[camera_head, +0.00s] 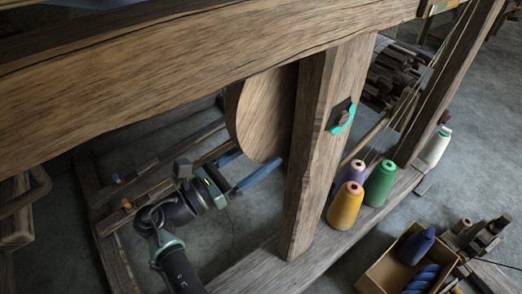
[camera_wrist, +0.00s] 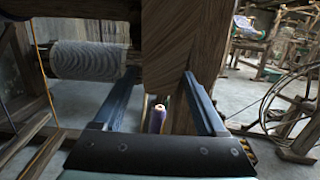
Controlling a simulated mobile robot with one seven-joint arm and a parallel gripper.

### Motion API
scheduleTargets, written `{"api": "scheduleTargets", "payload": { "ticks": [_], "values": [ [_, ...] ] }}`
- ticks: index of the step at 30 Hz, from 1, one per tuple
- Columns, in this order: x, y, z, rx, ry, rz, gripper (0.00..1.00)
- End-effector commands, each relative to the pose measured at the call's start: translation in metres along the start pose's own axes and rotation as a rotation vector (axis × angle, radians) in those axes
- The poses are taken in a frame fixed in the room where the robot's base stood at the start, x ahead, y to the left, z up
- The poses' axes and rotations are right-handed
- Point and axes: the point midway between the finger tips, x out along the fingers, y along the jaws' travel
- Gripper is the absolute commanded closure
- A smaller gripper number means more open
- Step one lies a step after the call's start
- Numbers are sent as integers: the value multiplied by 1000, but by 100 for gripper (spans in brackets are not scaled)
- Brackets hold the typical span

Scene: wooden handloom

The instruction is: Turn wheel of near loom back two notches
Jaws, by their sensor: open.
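The wheel (camera_head: 262,112) of the near loom shows in the head view as a wooden disc below the thick beam, partly hidden by the upright post (camera_head: 316,150). My gripper (camera_head: 254,160) is open, its two blue fingers pointing at the disc's lower edge. Nothing shows held between them. In the wrist view my gripper (camera_wrist: 160,74) has its fingers spread, with a wide wood-grained piece (camera_wrist: 180,38) just ahead and above. I cannot tell whether they touch it. A small dark bracket with a teal arc (camera_head: 341,117) sits on the post.
Yellow (camera_head: 345,205), green (camera_head: 380,183) and purple (camera_head: 351,174) thread cones stand right of the post on the lower beam. A white cone (camera_head: 435,147) stands farther right. A cardboard box (camera_head: 376,272) of dark blue yarn lies on the floor. The thick beam (camera_head: 190,70) crosses above my arm.

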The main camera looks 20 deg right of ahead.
Motion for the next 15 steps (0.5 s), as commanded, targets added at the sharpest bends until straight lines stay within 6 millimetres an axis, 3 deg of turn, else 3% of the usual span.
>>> {"api": "scheduleTargets", "payload": {
  "ticks": [15],
  "values": [
    [-104,0,2,-1,-1,4,26]
  ]
}}
